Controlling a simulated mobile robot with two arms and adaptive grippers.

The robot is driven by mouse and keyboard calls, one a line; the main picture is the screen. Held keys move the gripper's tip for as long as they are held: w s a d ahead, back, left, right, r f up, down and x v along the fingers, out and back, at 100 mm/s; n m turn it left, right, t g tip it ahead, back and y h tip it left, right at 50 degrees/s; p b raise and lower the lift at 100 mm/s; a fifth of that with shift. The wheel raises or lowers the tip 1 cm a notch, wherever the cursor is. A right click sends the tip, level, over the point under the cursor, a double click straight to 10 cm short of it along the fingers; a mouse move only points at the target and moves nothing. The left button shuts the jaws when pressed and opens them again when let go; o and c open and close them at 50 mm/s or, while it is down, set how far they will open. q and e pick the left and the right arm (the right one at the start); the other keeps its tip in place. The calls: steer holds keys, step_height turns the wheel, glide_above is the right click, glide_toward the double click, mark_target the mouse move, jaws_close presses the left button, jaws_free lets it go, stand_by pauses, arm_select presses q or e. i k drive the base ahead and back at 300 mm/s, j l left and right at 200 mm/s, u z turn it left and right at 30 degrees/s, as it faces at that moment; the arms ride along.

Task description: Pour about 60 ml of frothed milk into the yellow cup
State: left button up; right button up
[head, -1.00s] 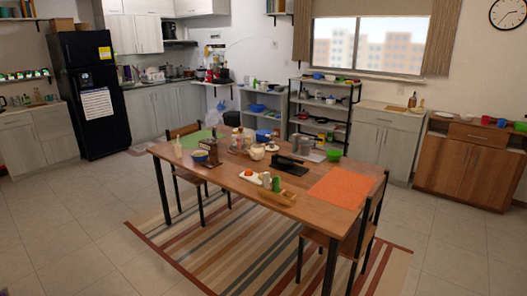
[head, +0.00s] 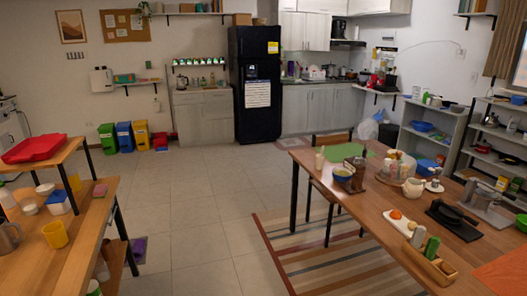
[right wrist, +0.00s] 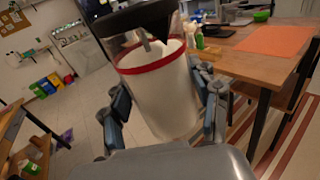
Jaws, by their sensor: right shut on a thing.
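The yellow cup (head: 55,234) stands on the wooden table at the left of the head view. In the right wrist view my right gripper (right wrist: 163,108) is shut on the milk frother (right wrist: 158,95), a clear container with white contents, a red ring and a black top. Its fingers press on both sides of the container. The container looks tilted in that view; I cannot tell its true lean. Neither gripper shows in the head view, and my left gripper is in no view.
The left table (head: 88,240) also bears white cups, a metal jug (head: 8,238) and a raised shelf with a red tray (head: 34,148). The dining table (head: 375,210) with several items stands at the right. Open tiled floor (head: 205,215) lies between the tables.

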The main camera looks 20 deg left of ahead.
mark_target(55, 234)
steer(key=i+j+u, duration=0.15)
steer(key=i+u, duration=0.8)
steer(key=i+z, duration=0.2)
steer(key=i, duration=1.05)
steer(key=i+l+u, duration=0.1)
steer(key=i+u, duration=0.15)
steer(key=i, duration=0.6)
steer(key=u, duration=3.15)
